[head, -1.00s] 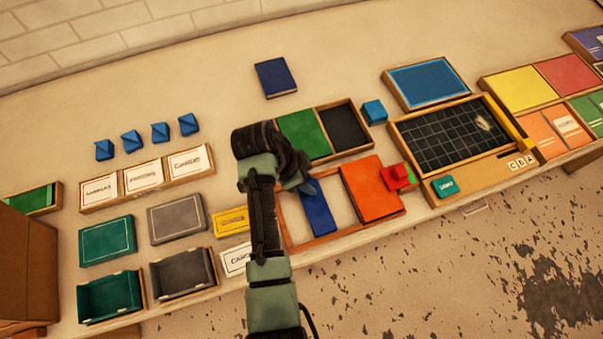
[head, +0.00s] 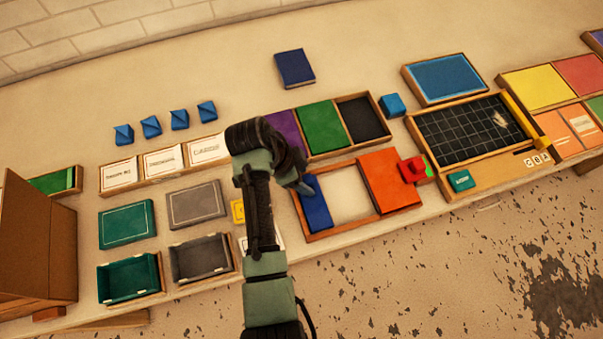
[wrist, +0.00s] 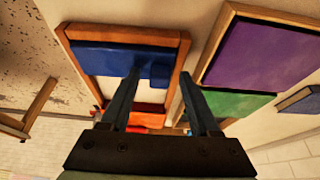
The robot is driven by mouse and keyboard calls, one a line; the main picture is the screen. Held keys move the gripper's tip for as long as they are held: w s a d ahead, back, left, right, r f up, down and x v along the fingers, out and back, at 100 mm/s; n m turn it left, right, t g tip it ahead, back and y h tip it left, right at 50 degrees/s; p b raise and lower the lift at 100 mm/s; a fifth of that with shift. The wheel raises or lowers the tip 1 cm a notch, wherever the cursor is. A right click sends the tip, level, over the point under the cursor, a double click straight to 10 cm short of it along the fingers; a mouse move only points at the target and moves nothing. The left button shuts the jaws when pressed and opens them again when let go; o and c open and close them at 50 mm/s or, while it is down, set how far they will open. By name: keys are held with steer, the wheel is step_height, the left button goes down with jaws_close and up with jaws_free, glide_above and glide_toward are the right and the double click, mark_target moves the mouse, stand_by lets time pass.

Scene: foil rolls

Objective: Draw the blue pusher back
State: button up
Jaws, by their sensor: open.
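The blue pusher (head: 318,211) is a flat blue bar lying across a shallow wooden frame (head: 334,232) with a pale floor. It lies against the frame's left end, with bare floor between it and the orange block (head: 391,182) at the right end. In the wrist view the blue pusher (wrist: 108,57) shows a small raised blue part between my fingertips. My gripper (head: 305,187) is open at the far end of the pusher. In the wrist view my gripper (wrist: 160,74) has one finger over the pusher and the other by the frame's side rail. Contact is unclear.
A tray with purple, green (head: 321,127) and black panels stands just behind the frame. Card trays (head: 163,163) and lidded boxes (head: 125,224) are at the left.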

steer(key=v, duration=1.3)
